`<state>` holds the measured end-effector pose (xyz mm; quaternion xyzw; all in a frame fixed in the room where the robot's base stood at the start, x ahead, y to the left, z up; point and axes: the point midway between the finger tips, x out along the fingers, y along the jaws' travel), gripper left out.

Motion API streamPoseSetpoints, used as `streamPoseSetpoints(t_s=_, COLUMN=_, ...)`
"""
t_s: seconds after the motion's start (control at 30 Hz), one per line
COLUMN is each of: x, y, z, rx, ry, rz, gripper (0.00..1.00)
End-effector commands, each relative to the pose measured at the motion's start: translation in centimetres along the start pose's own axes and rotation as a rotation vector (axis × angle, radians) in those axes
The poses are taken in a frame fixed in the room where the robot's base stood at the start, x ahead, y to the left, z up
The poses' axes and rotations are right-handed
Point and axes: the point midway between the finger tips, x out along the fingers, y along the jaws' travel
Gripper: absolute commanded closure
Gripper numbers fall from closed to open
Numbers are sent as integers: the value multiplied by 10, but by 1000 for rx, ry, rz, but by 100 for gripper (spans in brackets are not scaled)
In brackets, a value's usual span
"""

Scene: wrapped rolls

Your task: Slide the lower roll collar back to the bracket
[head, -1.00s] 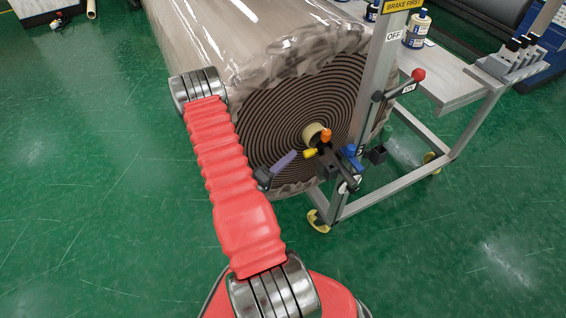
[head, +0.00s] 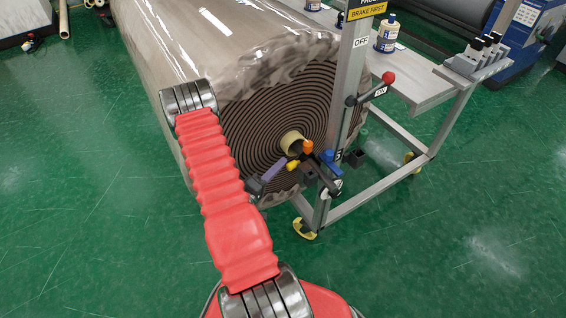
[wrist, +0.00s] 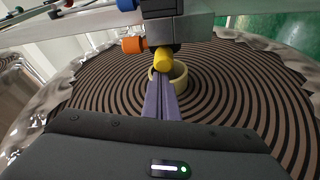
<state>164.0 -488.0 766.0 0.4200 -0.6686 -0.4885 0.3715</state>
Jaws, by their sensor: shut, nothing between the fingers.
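The wrapped roll (head: 240,110) faces me with its dark spiral end, and a beige core tube (head: 292,143) pokes from its middle. In front of the core is a dark fitting with an orange knob (head: 308,146) and a yellow knob (head: 292,165); I cannot tell which part is the collar. The fitting sits by the bracket post (head: 345,80). My gripper (head: 284,160) is just left of the yellow knob. In the wrist view its purple fingers (wrist: 163,82) are together and empty, their tips overlapping the yellow knob (wrist: 163,60); contact is unclear.
A blue knob (head: 328,157) and dark blocks crowd the fitting's right side. A red-knobbed lever (head: 388,77) sticks out from the post near an OFF label. A metal stand (head: 385,184) with yellow feet stands at right. Green floor (head: 450,240) is clear in front.

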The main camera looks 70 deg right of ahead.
Motion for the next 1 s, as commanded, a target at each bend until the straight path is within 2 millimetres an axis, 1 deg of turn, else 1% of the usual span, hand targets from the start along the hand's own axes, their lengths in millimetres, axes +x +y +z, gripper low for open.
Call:
streamPoseSetpoints(t_s=0.03, x=-5, y=0, z=1, rx=-4, ry=2, rz=-2, gripper=100)
streamPoseSetpoints(t_s=0.13, x=-10, y=0, z=1, rx=-5, ry=5, rz=-3, gripper=100)
streamPoseSetpoints(t_s=0.5, x=-5, y=1, z=10, rx=-9, ry=-15, rz=-1, gripper=100)
streamPoseSetpoints(t_s=0.63, x=-9, y=1, z=12, rx=-11, ry=-18, rz=-1, gripper=100)
streamPoseSetpoints(t_s=0.77, x=-20, y=1, z=13, rx=-13, ry=-17, rz=-3, gripper=100)
streamPoseSetpoints(t_s=1.0, x=-49, y=2, z=12, rx=-10, ry=-7, rz=-1, gripper=100)
